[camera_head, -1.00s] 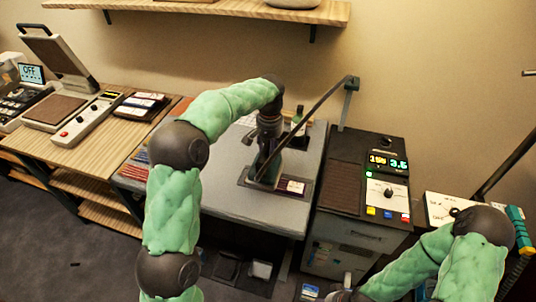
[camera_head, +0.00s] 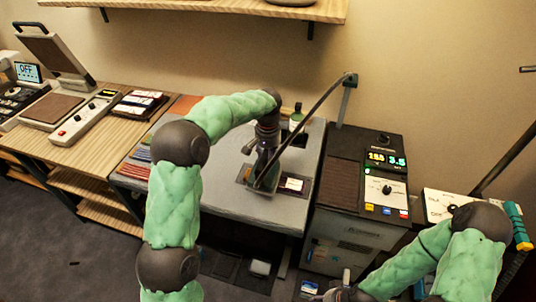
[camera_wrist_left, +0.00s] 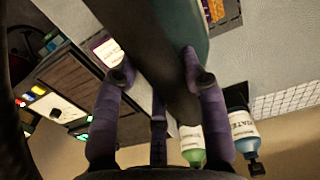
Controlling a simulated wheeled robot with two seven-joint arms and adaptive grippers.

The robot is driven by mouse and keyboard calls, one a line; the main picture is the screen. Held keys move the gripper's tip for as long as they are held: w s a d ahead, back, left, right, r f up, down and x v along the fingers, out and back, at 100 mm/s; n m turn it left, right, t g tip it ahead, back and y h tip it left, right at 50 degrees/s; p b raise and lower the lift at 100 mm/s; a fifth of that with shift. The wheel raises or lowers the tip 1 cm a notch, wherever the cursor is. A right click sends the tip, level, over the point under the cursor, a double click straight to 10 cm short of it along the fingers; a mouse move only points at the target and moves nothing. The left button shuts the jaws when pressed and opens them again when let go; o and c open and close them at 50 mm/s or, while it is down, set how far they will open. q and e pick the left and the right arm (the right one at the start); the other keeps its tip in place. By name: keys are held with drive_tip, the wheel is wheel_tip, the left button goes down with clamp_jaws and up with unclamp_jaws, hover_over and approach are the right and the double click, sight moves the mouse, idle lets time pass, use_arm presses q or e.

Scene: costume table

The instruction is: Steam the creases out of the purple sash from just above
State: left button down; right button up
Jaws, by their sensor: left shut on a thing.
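The purple sash (camera_head: 291,193) lies on the grey padded table, with a pale label at its right part. My left gripper (camera_head: 267,152) is shut on a teal steamer head (camera_head: 264,170) with a dark hose. It holds the steamer over the sash, hiding its middle; I cannot tell the exact gap below. In the left wrist view the dark and teal steamer (camera_wrist_left: 165,50) sits between the purple fingers, and parts of the sash (camera_wrist_left: 229,12) show beyond it. My right gripper (camera_head: 345,287) is small at the bottom edge, its fingers unclear.
The hose runs up to a post (camera_head: 346,95) at the back. A control box (camera_head: 362,170) with lit displays stands right of the grey table (camera_head: 240,203). Striped cloths (camera_head: 140,158) lie at its left edge. Bottles (camera_wrist_left: 240,128) stand near it. A wooden bench (camera_head: 75,150) is left.

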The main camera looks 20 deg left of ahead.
clamp_jaws()
idle(1.4)
